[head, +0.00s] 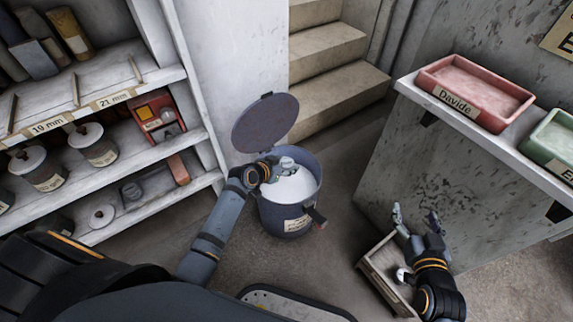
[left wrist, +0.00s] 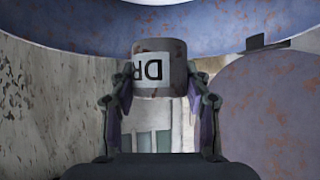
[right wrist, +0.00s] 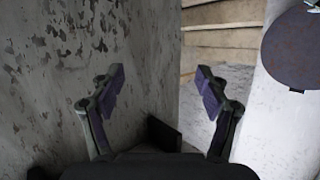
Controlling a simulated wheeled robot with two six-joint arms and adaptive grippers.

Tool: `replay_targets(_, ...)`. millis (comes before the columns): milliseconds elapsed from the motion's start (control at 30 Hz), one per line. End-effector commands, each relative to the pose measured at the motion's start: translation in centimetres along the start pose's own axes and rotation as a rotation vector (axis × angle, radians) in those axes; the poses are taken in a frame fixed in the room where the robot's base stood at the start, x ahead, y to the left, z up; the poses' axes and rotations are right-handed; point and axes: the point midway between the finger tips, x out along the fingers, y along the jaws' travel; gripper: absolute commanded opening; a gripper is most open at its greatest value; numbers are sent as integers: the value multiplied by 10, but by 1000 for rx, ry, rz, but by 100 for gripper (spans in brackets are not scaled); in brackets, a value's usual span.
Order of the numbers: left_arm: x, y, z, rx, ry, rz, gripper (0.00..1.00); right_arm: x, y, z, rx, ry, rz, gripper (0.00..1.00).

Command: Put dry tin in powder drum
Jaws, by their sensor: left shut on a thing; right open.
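My left gripper (head: 284,166) is shut on the dry tin (left wrist: 160,68), a small grey-brown tin with a white label reading "DR" in the left wrist view. In the head view the gripper is over the mouth of the blue powder drum (head: 287,216). White powder (head: 292,188) shows inside the drum, and its round lid (head: 265,122) stands open at the back. The drum's blue wall also shows in the left wrist view (left wrist: 70,30). I cannot tell whether the tin touches the powder. My right gripper (head: 416,218) is open and empty, also in the right wrist view (right wrist: 160,85).
A wooden crate (head: 378,262) stands on the floor beside my right arm. Shelves with jars and a red box (head: 157,118) are at the left. A red tray (head: 476,88) and a green tray (head: 552,142) sit on the ledge at right. Stairs (head: 330,75) rise behind the drum.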

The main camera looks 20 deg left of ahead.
Motion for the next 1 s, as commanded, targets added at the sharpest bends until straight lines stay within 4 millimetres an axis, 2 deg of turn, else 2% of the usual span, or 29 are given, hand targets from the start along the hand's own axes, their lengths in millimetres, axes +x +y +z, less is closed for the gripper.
replay_targets(1000, 2, 0, 2, 0, 1, 0, 14, 2, 1, -21, -7, 80, 2, 76)
